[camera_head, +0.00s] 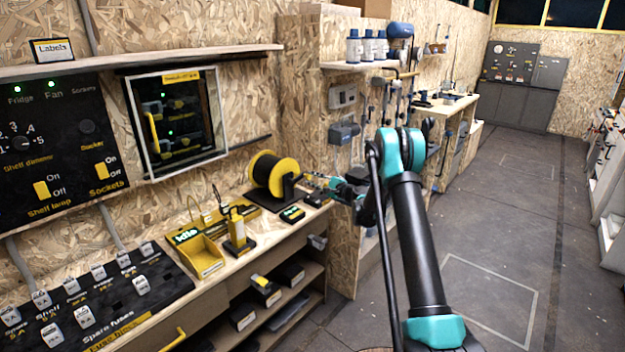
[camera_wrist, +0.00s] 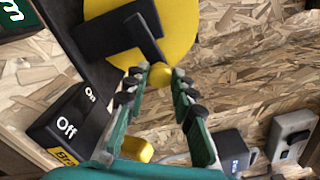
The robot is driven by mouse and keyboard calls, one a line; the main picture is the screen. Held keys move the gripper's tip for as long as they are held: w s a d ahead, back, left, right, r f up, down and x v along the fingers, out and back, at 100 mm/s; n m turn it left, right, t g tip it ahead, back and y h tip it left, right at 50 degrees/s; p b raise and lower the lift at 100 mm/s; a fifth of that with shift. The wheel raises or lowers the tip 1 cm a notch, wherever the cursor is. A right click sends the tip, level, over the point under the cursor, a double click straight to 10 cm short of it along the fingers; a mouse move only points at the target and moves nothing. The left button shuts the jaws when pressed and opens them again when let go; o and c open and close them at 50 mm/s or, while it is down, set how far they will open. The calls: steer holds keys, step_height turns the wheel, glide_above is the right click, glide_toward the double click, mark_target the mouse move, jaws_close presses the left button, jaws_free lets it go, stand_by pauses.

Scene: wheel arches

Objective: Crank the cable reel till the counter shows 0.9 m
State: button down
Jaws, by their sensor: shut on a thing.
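The cable reel (camera_head: 272,172) has yellow flanges and black cable and stands at the right end of the bench. In the wrist view its yellow flange (camera_wrist: 185,25) carries a black crank arm (camera_wrist: 135,40) with a yellow knob (camera_wrist: 160,76). My gripper (camera_head: 308,180) is at the reel's right side. In the wrist view my gripper's fingers (camera_wrist: 160,84) are shut on the yellow knob. The counter (camera_head: 292,214) is a small dark box in front of the reel. Only a white "m" of its display (camera_wrist: 12,12) shows in the wrist view; its digits cannot be read.
An On/Off switch box (camera_wrist: 68,125) sits close below the crank. A yellow bin (camera_head: 200,255) and a yellow-black hand tool (camera_head: 238,235) stand left on the bench. A chipboard partition (camera_head: 300,100) rises behind the reel. Open floor lies to the right.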

steer(key=shift+d+f, duration=0.1)
stand_by(0.3)
steer(key=c, duration=1.3)
jaws_free()
steer(key=shift+o, duration=0.2)
steer(key=v, duration=1.2)
